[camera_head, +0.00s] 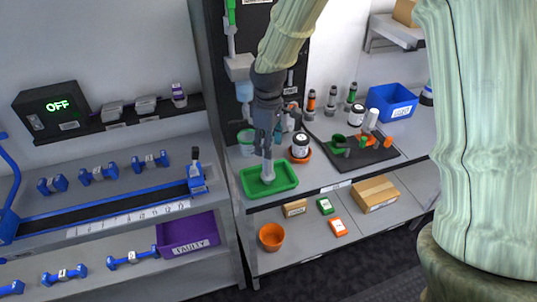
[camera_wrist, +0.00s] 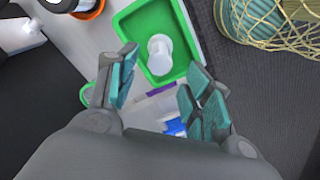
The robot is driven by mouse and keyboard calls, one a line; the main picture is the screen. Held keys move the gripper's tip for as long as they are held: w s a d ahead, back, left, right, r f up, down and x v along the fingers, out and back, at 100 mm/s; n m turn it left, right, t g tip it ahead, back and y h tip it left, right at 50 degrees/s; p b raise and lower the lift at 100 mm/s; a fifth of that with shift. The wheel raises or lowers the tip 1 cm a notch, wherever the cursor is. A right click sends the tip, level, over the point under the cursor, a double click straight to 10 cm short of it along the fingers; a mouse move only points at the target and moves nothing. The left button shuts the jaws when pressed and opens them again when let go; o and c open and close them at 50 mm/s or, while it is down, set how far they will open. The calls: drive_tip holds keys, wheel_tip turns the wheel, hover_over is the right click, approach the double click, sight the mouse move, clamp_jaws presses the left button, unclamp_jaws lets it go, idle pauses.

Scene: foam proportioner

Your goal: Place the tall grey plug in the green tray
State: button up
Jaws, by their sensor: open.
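The green tray (camera_head: 285,187) sits on the upper shelf of the right-hand unit, near its front left corner. The tall grey plug (camera_head: 267,171) stands upright in the tray, looking pale grey. In the wrist view the plug (camera_wrist: 160,55) is seen from above, on the floor of the tray (camera_wrist: 135,22). My gripper (camera_head: 266,147) is right above the plug and points down. In the wrist view my gripper (camera_wrist: 163,66) has its fingers spread wide, with a clear gap between them and the plug. The fingers hide part of the plug's top in the head view.
An orange dish with a white jar (camera_head: 300,144) stands close behind and right of the tray. A dark mat (camera_head: 350,165) with green and orange parts lies further right. A blue bin (camera_head: 392,102) stands at the back. A netted item (camera_wrist: 265,25) shows in the wrist view.

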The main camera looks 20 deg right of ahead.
drive_tip(key=shift+r, duration=1.35)
